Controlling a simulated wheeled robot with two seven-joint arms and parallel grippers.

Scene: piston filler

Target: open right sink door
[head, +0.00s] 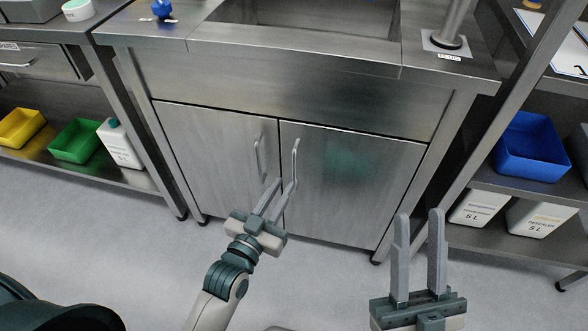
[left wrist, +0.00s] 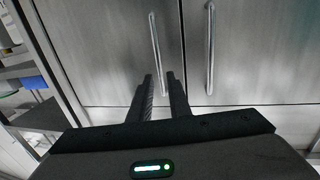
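The sink cabinet has two closed metal doors side by side. The right sink door (head: 350,180) has a vertical bar handle (head: 295,160) near the middle seam, and it also shows in the left wrist view (left wrist: 265,50). The left door (head: 205,150) has a similar handle (head: 260,158). My left gripper (head: 279,186) is open, close to the lower ends of both handles. In the left wrist view, its fingers (left wrist: 160,78) flank the lower end of the left handle (left wrist: 156,50); the right handle (left wrist: 211,50) is right of them. My right gripper (head: 420,214) is open and empty, before the cabinet's right side.
A shelf with a yellow bin (head: 20,128), green bin (head: 75,140) and white canister (head: 120,145) stands at left. A rack at right holds a blue bin (head: 530,148) and white canisters (head: 540,218). The floor before the cabinet is clear.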

